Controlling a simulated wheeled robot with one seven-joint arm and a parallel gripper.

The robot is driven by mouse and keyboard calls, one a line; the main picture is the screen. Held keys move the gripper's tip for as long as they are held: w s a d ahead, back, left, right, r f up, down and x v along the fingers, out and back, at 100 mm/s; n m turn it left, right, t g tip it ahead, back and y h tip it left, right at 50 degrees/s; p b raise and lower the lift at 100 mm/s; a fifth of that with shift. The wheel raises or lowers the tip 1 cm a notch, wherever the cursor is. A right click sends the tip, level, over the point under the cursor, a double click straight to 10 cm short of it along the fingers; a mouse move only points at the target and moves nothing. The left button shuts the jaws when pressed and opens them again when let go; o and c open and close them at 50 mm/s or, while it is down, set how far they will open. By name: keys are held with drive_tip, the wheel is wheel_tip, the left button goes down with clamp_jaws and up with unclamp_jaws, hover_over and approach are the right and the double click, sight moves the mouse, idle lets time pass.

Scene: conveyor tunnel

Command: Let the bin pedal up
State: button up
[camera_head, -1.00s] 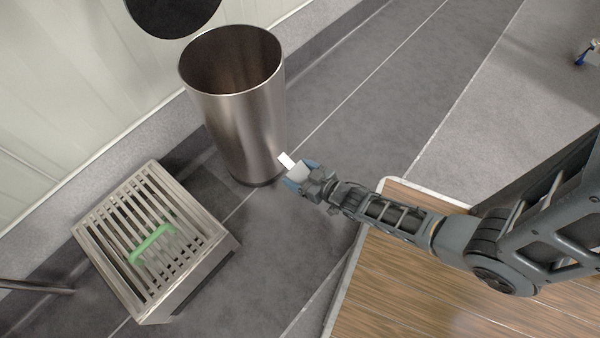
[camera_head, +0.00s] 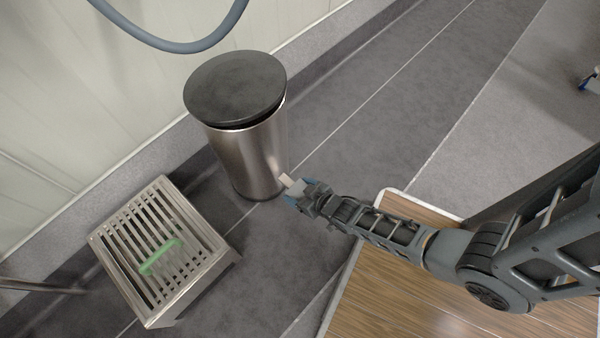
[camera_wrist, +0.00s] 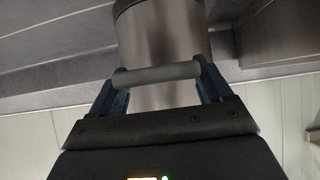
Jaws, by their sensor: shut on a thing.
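The bin (camera_head: 247,160) is a brushed-metal cylinder standing upright by the wall. Its round black lid (camera_head: 236,88) lies over the top, with a narrow dark gap under the front rim. My gripper (camera_head: 290,186) is low, at the right of the bin's base. It is shut on a pale bar (camera_head: 286,180), which spans between the two fingers in the wrist view (camera_wrist: 157,75). The bin's body (camera_wrist: 160,35) shows behind that bar. I cannot make out a pedal separately from the bar, nor tell whether the bar touches the bin.
A grey hose (camera_head: 172,46) hangs on the wall above. A wooden surface (camera_head: 410,290) lies under my arm.

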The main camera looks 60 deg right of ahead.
drive_tip(key=shift+w+r, duration=0.1)
drive_tip(key=shift+w, duration=0.05)
drive_tip(key=o, duration=1.4)
drive_tip(key=shift+p+v, duration=1.65)
drive_tip(key=shift+v, duration=2.25)
drive_tip(key=s+a+r+n+t+y, duration=0.1)
drive_tip(key=s+a+r, duration=0.25)
drive_tip(key=r, duration=0.45)
drive_tip(key=s+a+r+n+t, duration=0.15)
drive_tip(key=s+r, duration=0.25)
drive_tip(key=r, duration=0.4)
drive_tip(key=s+a+r+p, duration=0.1)
drive_tip(key=r+p, duration=0.7)
drive_tip(key=r, duration=0.9)
drive_tip(key=s+a+r+t+y+p, duration=0.1)
drive_tip(key=r+p, duration=0.7)
drive_tip(key=r, duration=0.9)
drive_tip(key=s+a+r+y+p, duration=0.1)
drive_tip(key=r+p, duration=0.6)
drive_tip(key=r, duration=1)
drive_tip(key=shift+s+a+r+n+t+p, duration=0.1)
drive_tip(key=shift+s+a+n+t+p, duration=0.15)
drive_tip(key=shift+a, duration=0.4)
drive_tip(key=shift+s+a+n+t+p, duration=0.1)
drive_tip(key=shift+s+a+p, duration=0.1)
drive_tip(key=shift+a, duration=0.45)
